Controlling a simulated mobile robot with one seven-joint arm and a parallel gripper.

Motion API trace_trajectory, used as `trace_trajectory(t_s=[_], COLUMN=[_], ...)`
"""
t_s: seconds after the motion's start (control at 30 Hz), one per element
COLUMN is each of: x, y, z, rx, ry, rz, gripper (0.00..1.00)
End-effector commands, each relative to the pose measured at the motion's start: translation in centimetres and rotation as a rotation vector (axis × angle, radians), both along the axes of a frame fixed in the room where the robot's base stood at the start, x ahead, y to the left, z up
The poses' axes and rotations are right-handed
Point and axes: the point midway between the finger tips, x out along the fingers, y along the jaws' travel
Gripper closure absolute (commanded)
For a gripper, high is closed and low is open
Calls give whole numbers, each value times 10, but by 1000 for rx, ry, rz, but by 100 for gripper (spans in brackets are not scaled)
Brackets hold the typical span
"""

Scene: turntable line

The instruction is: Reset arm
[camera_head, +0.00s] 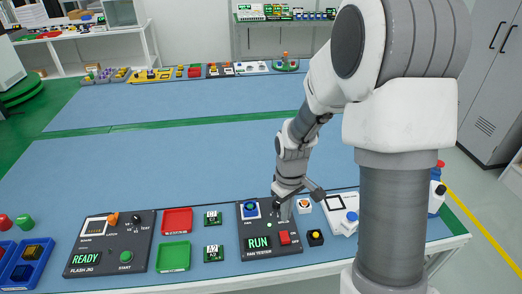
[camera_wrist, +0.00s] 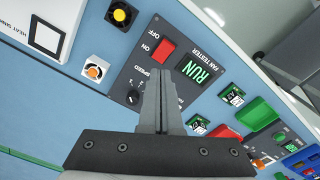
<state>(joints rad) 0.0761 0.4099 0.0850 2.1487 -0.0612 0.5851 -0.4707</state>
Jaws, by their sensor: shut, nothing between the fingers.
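My gripper (camera_head: 284,212) is at the near edge of the blue worktable, just over the dark fan tester panel (camera_head: 247,254). In the wrist view my gripper (camera_wrist: 160,80) has its two fingers pressed together with nothing between them. The fan tester carries a red ON/OFF switch (camera_head: 285,238), a display (camera_head: 259,242) reading RUN in green and a blue fan (camera_head: 250,209). The speed knob (camera_wrist: 133,96) shows beside my fingers in the wrist view. I cannot tell whether my fingertips touch the panel.
Left of the tester lie two green boards (camera_head: 213,218), a red tray (camera_head: 177,220), a green tray (camera_head: 173,256) and the flash jig (camera_head: 109,246) reading READY. The table's middle is clear.

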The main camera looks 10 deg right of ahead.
Motion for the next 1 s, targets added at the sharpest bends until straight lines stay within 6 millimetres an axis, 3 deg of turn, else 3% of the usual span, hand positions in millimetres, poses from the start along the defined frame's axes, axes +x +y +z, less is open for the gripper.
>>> trace_trajectory(t_s=[0.17,0.27,0.47,0.7,1.0], x=[-1,-4,-22,-57,-112], y=[0,-1,-2,-3,-1], z=[12,36,104,173,238], rx=[-3,-8,-12,3,56], ry=[-15,-45,-136,-244,-377], rz=[-12,-40,-131,-249,-392], gripper=[100,100,100,100,100])
